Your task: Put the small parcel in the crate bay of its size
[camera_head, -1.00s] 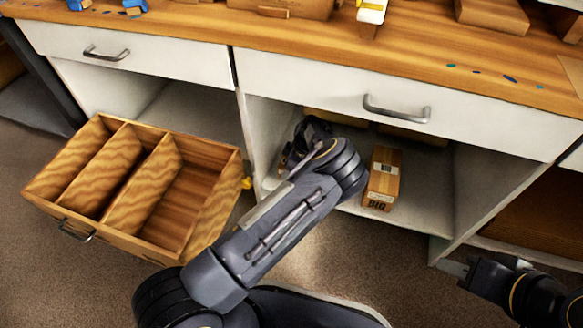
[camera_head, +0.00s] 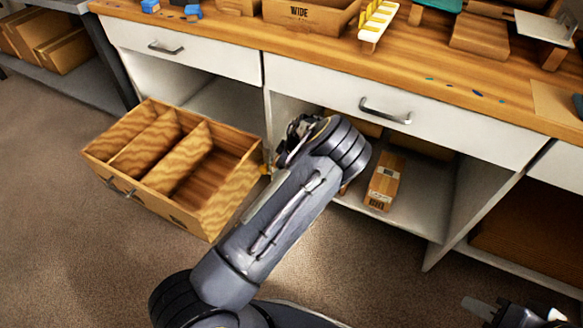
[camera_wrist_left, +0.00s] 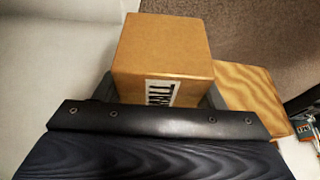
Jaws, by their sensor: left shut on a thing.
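The small parcel (camera_wrist_left: 165,45) is a brown box with a black-and-white label, its lettering partly hidden. My left gripper (camera_wrist_left: 162,92) is shut on it, a finger on each side. In the head view my left arm reaches toward the cabinet front; its wrist hides the parcel there. A wooden piece, apparently the crate (camera_wrist_left: 250,88), shows right of the parcel in the left wrist view. My right gripper (camera_head: 480,308) is at the lower right, away from the crate.
A longer parcel (camera_head: 384,182) marked BIG lies on the cabinet's lower shelf, with other brown boxes behind it. The cabinet's divider and drawers (camera_head: 440,125) border the arm. The workbench top (camera_head: 340,58) carries boxes and tools. Carpet in front of the crate is clear.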

